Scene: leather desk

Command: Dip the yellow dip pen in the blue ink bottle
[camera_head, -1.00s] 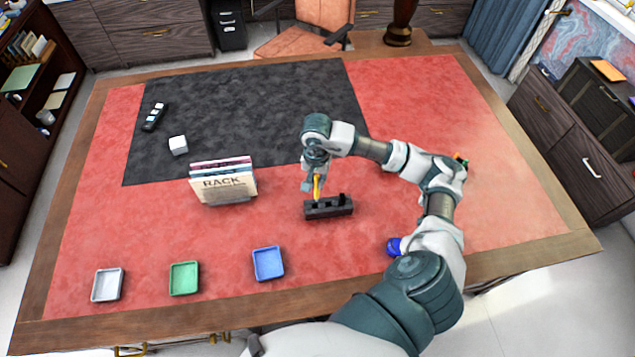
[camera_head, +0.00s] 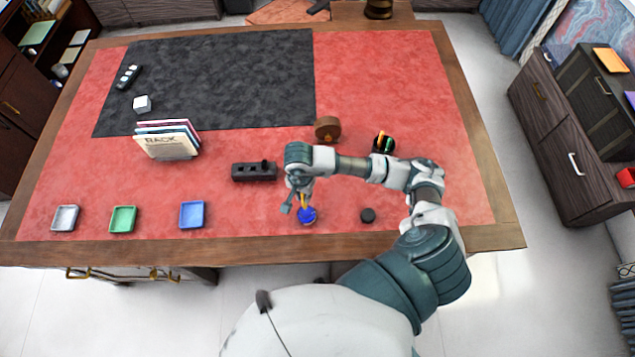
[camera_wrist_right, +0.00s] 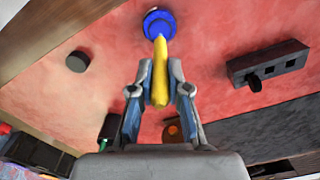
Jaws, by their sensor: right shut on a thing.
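My right gripper (camera_head: 297,194) is shut on the yellow dip pen (camera_head: 302,199), which points down over the blue ink bottle (camera_head: 307,215) near the desk's front edge. In the right wrist view the pen (camera_wrist_right: 160,72) lies between my fingers (camera_wrist_right: 160,92). Its far end overlaps the round opening of the blue ink bottle (camera_wrist_right: 159,22). How deep the tip reaches cannot be told. My left gripper is not in view.
A small dark round object (camera_head: 368,215) lies right of the bottle. White (camera_head: 65,218), green (camera_head: 123,220) and blue (camera_head: 192,215) trays sit at the front left. A file rack (camera_head: 168,142) stands behind them.

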